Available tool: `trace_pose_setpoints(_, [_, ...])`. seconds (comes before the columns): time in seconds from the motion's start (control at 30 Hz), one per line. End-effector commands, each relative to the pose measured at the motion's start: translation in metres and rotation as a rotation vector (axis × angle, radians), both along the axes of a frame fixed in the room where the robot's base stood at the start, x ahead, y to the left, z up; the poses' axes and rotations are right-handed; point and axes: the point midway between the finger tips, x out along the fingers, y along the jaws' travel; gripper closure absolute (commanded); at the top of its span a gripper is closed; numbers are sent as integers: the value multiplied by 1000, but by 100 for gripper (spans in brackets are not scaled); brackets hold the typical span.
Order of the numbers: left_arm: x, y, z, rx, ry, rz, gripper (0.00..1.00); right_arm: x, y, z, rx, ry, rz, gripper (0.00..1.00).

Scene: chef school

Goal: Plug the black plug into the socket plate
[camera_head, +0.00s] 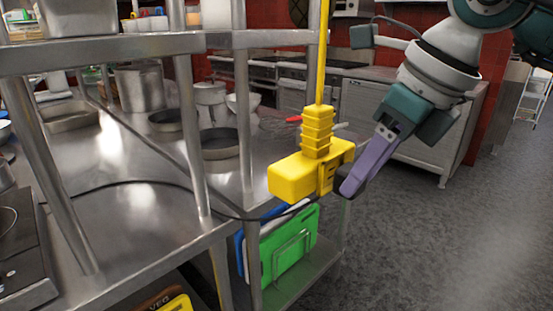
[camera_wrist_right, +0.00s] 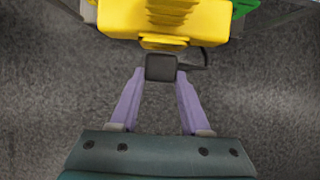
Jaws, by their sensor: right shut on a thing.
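The yellow socket box (camera_head: 293,179) hangs from a yellow cable, with a ribbed neck above it and a plate-like face (camera_head: 327,178) on its right side. My right gripper (camera_head: 352,184) has purple fingers and is shut on the black plug (camera_wrist_right: 161,67). In the right wrist view the plug sits between the fingertips, right up against the yellow socket box (camera_wrist_right: 185,20). I cannot tell whether its pins are inside, as the contact is hidden. A black cable (camera_head: 232,213) loops from the left, passing under the box towards the plug. My left gripper is not in view.
A steel table (camera_head: 130,230) with posts and an upper shelf (camera_head: 120,52) stands left of the box. Pans (camera_head: 219,140) and a large pot (camera_head: 140,86) stand on it. The floor on the right (camera_head: 430,240) is clear.

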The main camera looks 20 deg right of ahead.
Motion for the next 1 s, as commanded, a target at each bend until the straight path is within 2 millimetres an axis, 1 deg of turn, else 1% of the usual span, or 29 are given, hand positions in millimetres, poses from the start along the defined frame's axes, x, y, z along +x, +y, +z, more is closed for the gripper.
trace_pose_setpoints(0.1, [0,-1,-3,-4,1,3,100,0,0,-1,0,-1,0,100])
trace_pose_setpoints(1.0, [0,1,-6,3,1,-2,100,12,5,-1,1,-1,-1,100])
